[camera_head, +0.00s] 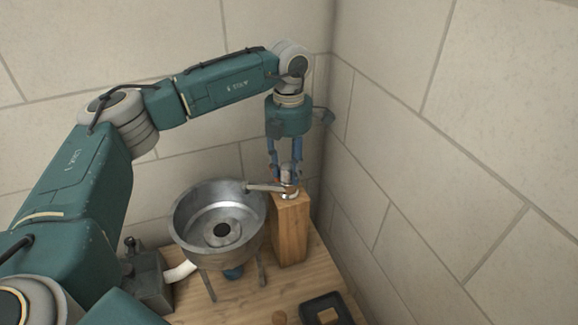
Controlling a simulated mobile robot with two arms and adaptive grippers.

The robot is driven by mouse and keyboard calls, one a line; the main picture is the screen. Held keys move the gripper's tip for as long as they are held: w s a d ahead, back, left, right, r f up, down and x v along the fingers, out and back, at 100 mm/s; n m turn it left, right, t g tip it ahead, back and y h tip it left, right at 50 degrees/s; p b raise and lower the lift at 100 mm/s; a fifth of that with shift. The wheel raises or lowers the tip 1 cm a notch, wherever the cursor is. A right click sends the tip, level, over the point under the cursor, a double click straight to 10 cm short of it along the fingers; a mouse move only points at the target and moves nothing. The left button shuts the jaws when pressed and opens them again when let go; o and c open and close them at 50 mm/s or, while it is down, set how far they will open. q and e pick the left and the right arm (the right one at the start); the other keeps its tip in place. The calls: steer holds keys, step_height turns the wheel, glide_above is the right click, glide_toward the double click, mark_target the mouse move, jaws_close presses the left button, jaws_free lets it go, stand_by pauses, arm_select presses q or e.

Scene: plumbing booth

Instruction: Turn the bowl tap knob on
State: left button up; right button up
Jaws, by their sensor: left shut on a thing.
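The metal bowl (219,233) stands on thin legs on the wooden table, with a dark drain hole in its middle. The tap (268,187) sits on top of a wooden block (291,234) to the right of the bowl, its spout pointing left over the bowl's rim. My left gripper (286,178) reaches down from above, its blue fingers shut on the tap knob (287,171) at the top of the tap. The fingers partly hide the knob, and I cannot tell how far it is turned. My right gripper is not in view.
A dark box-like device (148,283) with a small knob stands left of the bowl, a white pipe running towards the bowl. A black tray (325,309) lies at the front right. Tiled walls (440,150) close in behind and right of the block.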

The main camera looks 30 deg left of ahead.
arm_select(q)
steer(key=shift+w+d, duration=0.1)
steer(key=shift+w, duration=0.05)
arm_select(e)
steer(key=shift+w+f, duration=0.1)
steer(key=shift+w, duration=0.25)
